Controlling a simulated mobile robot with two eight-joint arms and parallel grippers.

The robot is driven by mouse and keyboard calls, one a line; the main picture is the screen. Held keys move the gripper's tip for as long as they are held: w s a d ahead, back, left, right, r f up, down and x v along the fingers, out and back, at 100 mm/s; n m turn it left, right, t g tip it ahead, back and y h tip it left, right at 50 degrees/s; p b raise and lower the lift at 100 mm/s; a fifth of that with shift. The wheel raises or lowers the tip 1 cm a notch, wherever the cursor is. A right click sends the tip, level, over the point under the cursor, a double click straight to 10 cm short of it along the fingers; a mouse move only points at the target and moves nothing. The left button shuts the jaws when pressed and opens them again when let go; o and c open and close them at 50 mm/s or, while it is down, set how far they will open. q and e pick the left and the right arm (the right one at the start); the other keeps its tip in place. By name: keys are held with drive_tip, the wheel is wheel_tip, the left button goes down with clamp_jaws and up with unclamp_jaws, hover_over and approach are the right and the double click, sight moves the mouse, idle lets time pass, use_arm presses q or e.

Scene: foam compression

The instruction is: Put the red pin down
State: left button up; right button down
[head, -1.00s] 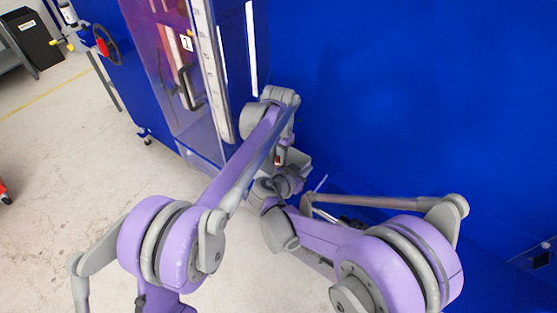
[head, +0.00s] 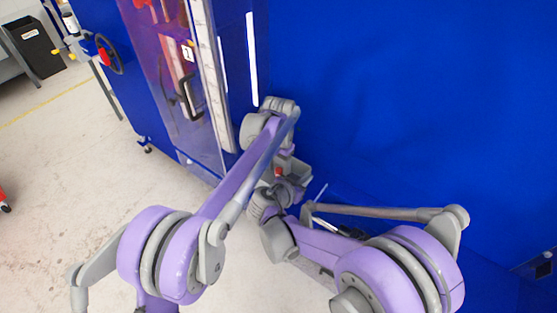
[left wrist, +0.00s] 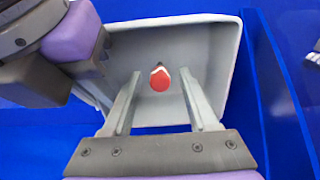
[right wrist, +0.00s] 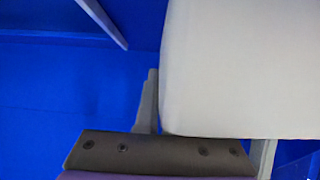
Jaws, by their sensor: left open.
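The red pin (left wrist: 160,80) shows its round red end and a white side between my left fingers in the left wrist view. It appears within the outline of a light grey bin (left wrist: 222,50); whether it touches the bottom is unclear. In the head view a small red spot (head: 278,171) shows by the grippers. My left gripper (left wrist: 160,98) is open over the bin, fingers apart from the pin. My right gripper (right wrist: 205,125) is at the bin, whose pale wall (right wrist: 240,70) hides much of one finger, so its hold is unclear.
A blue panel (head: 410,90) fills the right of the head view. A machine with a clear door and black handle (head: 186,98) stands at the left. Open floor (head: 70,190) lies at lower left. A dark bin (head: 36,48) stands far back.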

sight(278, 170)
use_arm(q)
wheel_tip(278, 170, up, 12)
drive_tip(key=s+a+n+t, duration=0.1)
drive_tip(key=s+a+n, duration=0.1)
drive_tip(key=s+a, duration=0.35)
drive_tip(key=s+a+f+n+t, duration=0.1)
drive_tip(key=s+a+f, duration=0.2)
drive_tip(key=s, duration=0.5)
drive_tip(key=s+a+f+n+t, duration=0.1)
drive_tip(key=s+a+f, duration=0.3)
drive_tip(key=s, duration=0.4)
drive_tip(key=s+a+f+n+t, duration=0.2)
drive_tip(key=s+a+f+n, duration=0.1)
drive_tip(key=s, duration=0.5)
drive_tip(key=shift+s+a+f, duration=0.4)
drive_tip(key=shift+a+f, duration=0.35)
drive_tip(key=shift+a, duration=0.3)
use_arm(e)
drive_tip(key=c, duration=1)
unclamp_jaws()
